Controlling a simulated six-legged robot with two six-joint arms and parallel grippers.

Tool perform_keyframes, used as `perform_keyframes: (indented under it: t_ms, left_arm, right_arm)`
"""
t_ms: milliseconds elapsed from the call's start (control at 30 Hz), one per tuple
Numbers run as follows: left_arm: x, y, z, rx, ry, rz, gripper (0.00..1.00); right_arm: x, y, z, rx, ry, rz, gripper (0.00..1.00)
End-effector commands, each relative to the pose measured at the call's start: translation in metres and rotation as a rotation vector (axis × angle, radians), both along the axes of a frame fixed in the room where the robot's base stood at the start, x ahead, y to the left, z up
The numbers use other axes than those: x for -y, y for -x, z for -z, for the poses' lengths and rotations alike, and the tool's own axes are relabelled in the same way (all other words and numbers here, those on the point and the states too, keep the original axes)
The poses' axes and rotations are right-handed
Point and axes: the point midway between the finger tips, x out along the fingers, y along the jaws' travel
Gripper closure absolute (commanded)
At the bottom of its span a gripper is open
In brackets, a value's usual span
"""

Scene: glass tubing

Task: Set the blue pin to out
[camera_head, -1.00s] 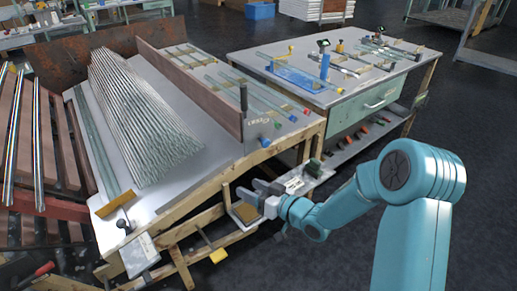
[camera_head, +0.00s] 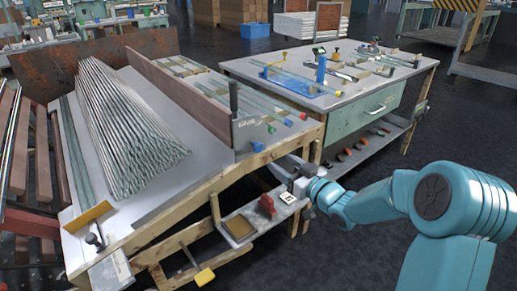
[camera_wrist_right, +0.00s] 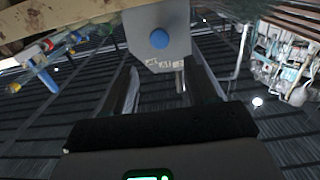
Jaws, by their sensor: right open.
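In the right wrist view a round blue pin head (camera_wrist_right: 159,39) shows end-on against a grey plate (camera_wrist_right: 170,17) with small lettering. It lies ahead of my right gripper (camera_wrist_right: 165,80), about midway across the gap and beyond the fingertips. The two dark fingers are apart with nothing between them. In the head view my right gripper (camera_head: 288,168) is by the right end of the tube bench, below its top edge. A blue end (camera_head: 258,146) shows at that bench's front corner; I cannot tell whether it is the same pin. My left gripper is not in view.
The tube bench (camera_head: 200,118) carries a pile of glass tubes (camera_head: 125,115). A low shelf with a red item (camera_head: 266,205) is under its right end. A second table with a green drawer (camera_head: 362,112) stands close behind. Dark floor (camera_head: 330,245) is free at front.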

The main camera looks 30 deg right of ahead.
Motion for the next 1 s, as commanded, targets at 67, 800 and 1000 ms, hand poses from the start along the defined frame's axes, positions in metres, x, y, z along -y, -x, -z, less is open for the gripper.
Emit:
perform_keyframes:
  t_ms: [67,800,1000]
  left_arm:
    - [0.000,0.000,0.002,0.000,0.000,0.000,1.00]
    - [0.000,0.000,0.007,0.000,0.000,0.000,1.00]
    - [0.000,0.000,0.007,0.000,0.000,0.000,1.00]
  right_arm:
    - [-0.003,-0.022,0.001,0.001,0.000,-0.005,0.43]
    - [-0.008,-0.121,0.000,0.000,-0.001,-0.003,0.43]
    - [-0.008,-0.120,0.000,-0.001,-0.001,-0.003,0.69]
